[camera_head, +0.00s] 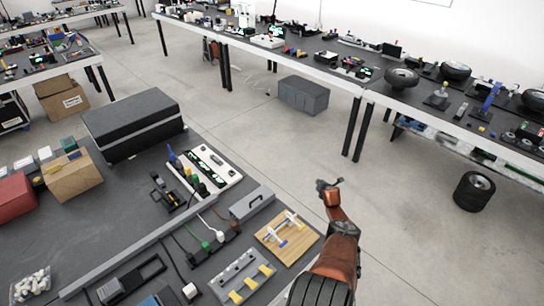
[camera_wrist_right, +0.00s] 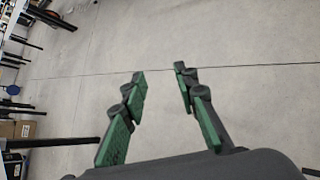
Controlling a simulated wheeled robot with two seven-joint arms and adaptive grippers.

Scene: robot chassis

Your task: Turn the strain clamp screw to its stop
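My right arm comes in from the bottom right in the head view. Its gripper (camera_head: 328,186) is out over the floor, to the right of the work table's edge. In the right wrist view the gripper (camera_wrist_right: 161,75) is open and empty, its green-padded fingers apart with bare floor beyond. A wooden board (camera_head: 300,247) with white rods and blue parts lies at the table's right edge. A grey plate with yellow blocks (camera_head: 236,297) lies nearer. I cannot tell which fixture holds the strain clamp screw; it is too small to make out. My left gripper is not in view.
Cables and plugs (camera_head: 205,246) lie near the board.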

